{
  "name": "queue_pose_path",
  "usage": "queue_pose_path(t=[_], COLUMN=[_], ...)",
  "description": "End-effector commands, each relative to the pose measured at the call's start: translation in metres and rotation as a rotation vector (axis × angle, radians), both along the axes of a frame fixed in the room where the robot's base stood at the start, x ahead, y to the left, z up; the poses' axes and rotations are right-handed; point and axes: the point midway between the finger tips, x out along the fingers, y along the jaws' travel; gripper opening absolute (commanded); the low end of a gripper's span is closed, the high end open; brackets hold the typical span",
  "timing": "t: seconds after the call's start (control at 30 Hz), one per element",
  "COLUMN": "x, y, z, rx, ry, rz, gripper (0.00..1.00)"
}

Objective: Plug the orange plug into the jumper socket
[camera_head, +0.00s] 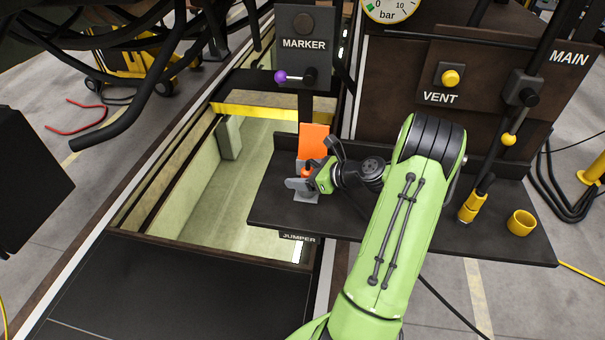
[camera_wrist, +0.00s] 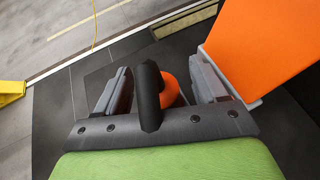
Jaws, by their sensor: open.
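The orange plug (camera_head: 306,168) is mostly hidden by my gripper in the head view, at the left end of the dark shelf. In the wrist view a rounded orange part (camera_wrist: 170,90) shows between the jaws, behind a thick black bar or cable (camera_wrist: 149,96). My gripper (camera_head: 301,187) is open, with one jaw on each side of that part; it also shows in the wrist view (camera_wrist: 163,80). I cannot tell whether the jaws touch it. A JUMPER label (camera_head: 298,238) shows below the shelf's front edge. The socket itself cannot be made out.
An upright orange plate (camera_head: 314,142) stands close behind my gripper. The dark shelf (camera_head: 285,213) holds a yellow cup (camera_head: 520,223) at right. A MARKER panel (camera_head: 304,45) with a purple-knobbed lever stands behind. An open pit (camera_head: 245,185) lies to the left.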

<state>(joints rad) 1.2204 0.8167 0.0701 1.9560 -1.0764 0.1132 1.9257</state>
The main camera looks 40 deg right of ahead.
Motion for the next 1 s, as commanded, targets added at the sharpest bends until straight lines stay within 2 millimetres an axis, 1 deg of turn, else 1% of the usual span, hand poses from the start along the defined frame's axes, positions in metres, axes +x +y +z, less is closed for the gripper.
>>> queue_pose_path(t=[0.17, 0.27, 0.6, 0.7, 0.83, 1.0], x=[-0.003, -0.016, -0.097, -0.117, -0.131, -0.135], y=[-0.002, -0.007, -0.034, -0.040, -0.045, -0.046], z=[0.001, 0.008, 0.051, 0.060, 0.068, 0.069], rx=[0.000, -0.002, -0.003, -0.002, -0.001, 0.000], ry=[0.001, 0.001, 0.000, 0.000, 0.000, 0.000], rz=[-0.002, -0.005, -0.006, -0.005, -0.002, 0.000], gripper=[0.71, 0.71, 0.71, 0.71, 0.71, 0.71])
